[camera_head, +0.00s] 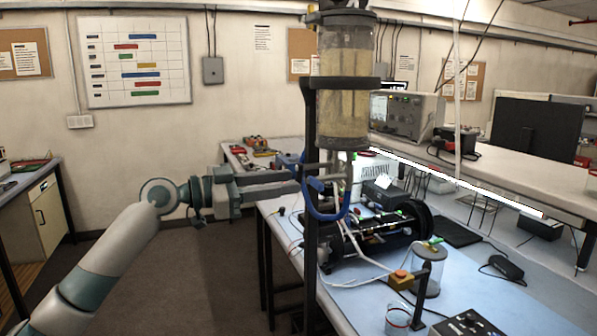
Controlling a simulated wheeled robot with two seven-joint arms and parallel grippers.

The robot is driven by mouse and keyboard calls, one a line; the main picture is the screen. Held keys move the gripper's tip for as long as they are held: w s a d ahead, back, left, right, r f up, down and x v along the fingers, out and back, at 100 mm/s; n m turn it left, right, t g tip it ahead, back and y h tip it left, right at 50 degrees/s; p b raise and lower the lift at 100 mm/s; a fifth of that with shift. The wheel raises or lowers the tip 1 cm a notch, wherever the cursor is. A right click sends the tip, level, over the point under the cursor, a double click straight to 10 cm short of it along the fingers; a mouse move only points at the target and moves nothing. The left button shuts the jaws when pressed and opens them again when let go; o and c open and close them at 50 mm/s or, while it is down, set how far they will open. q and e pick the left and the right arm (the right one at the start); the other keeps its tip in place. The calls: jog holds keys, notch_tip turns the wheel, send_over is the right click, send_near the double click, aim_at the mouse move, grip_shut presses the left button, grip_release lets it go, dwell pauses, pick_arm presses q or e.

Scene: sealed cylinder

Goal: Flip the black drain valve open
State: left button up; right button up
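A clear sealed cylinder (345,100) holding a cloudy yellowish liquid stands upright on a dark post. Its dark bottom cap has a small outlet beneath it, and a blue curved hose (326,213) hangs there. I cannot make out the black drain valve as a separate part; the area under the cap is small and dark. My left gripper (298,183) reaches in from the left, level, with its fingertips at the post just below the cylinder, near the blue hose. Whether the fingers touch anything is unclear, and so is the gap between them. My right gripper is out of view.
The dark post (311,240) stands in front of the workbench (345,300). Black equipment (385,235), a clear jar (428,272) and a beaker (397,320) crowd the bench. A shelf (500,178) carries an instrument and a monitor. The floor at left is open.

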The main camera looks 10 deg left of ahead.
aim_at(299, 176)
pick_arm(q)
jog(key=shift+p+x, duration=0.65)
jog(key=shift+x, duration=1.35)
grip_shut()
